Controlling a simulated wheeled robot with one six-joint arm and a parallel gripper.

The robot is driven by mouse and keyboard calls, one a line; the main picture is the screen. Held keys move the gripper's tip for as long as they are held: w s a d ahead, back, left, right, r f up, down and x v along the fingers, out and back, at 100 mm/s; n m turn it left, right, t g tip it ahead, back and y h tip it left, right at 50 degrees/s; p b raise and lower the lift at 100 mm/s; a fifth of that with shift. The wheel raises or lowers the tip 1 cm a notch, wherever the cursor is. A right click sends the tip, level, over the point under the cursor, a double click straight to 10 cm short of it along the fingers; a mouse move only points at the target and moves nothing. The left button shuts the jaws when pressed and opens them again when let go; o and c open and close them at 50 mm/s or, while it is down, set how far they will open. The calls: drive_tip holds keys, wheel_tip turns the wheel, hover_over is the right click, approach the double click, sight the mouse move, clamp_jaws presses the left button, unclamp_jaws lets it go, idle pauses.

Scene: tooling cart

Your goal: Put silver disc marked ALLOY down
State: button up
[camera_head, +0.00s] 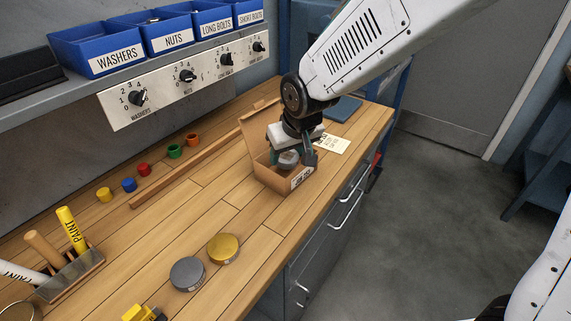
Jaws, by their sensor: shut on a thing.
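My gripper (291,153) points down at the open cardboard box (288,187) on the wooden bench. It is shut on a silver disc (288,160), which shows between the fingers at the mouth of the box. I cannot read a mark on this disc, and I cannot tell whether it touches the box. The gripper hides much of the box's inside. A grey disc (187,273) and a gold disc (223,248) lie side by side on the bench, nearer the front.
Small coloured cups, such as the red one (144,170), stand near a wooden strip (185,171). A holder (75,277) with paint markers stands at the left. A paper note (333,144) lies behind the box. The bench between box and loose discs is clear.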

sight(290, 159)
drive_tip(key=shift+f, duration=1.7)
drive_tip(key=shift+f, duration=0.15)
drive_tip(key=o, duration=0.8)
drive_tip(key=shift+c, duration=0.2)
drive_tip(key=shift+s+r, duration=0.1)
drive_tip(key=shift+r, duration=0.4)
drive_tip(key=v, duration=1.1)
drive_tip(key=shift+s+r, duration=0.1)
drive_tip(key=shift+s, duration=0.1)
